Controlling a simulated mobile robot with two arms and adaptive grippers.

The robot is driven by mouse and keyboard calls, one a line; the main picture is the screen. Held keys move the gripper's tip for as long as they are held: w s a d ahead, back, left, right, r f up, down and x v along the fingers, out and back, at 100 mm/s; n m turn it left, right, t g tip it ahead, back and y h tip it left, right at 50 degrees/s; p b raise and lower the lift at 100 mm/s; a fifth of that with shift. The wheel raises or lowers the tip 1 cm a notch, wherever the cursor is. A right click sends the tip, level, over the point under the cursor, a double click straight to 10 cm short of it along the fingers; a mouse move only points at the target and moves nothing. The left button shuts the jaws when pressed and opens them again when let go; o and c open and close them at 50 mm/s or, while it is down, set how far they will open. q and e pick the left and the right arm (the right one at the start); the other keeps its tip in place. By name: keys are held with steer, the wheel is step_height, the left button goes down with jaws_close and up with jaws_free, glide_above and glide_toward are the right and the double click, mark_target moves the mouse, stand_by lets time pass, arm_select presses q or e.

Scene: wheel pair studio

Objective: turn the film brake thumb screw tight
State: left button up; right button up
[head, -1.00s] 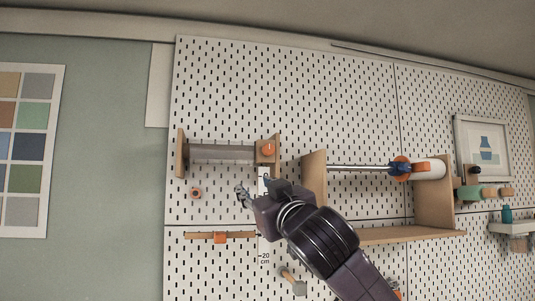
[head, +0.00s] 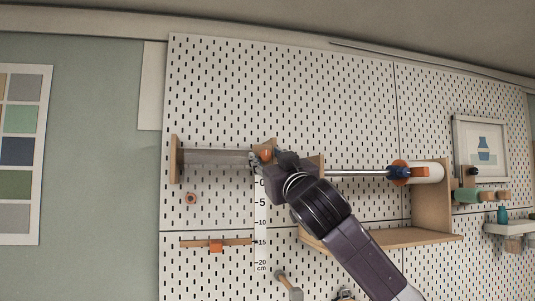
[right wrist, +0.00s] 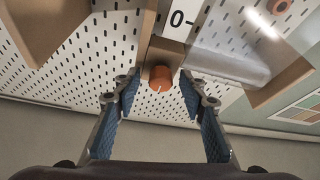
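The orange thumb screw (right wrist: 161,78) sits on a wooden end block of the film holder and has a light mark on its face. In the head view the screw (head: 266,155) is partly hidden by my right gripper (head: 256,160). In the right wrist view my right gripper (right wrist: 158,88) is open, with one blue-padded finger on each side of the screw. A gap shows between the screw and both fingers. The clear film roll (head: 215,157) spans between two wooden ends in the head view. My left gripper is not in view.
A wooden shelf (head: 390,238) with a rod and a white roll (head: 427,173) stands right of my gripper. A ruler strip (head: 262,220) runs down the pegboard below the screw. An orange-clipped wooden bar (head: 216,245) hangs lower left. The pegboard above is clear.

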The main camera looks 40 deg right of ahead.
jaws_close()
stand_by(0.3)
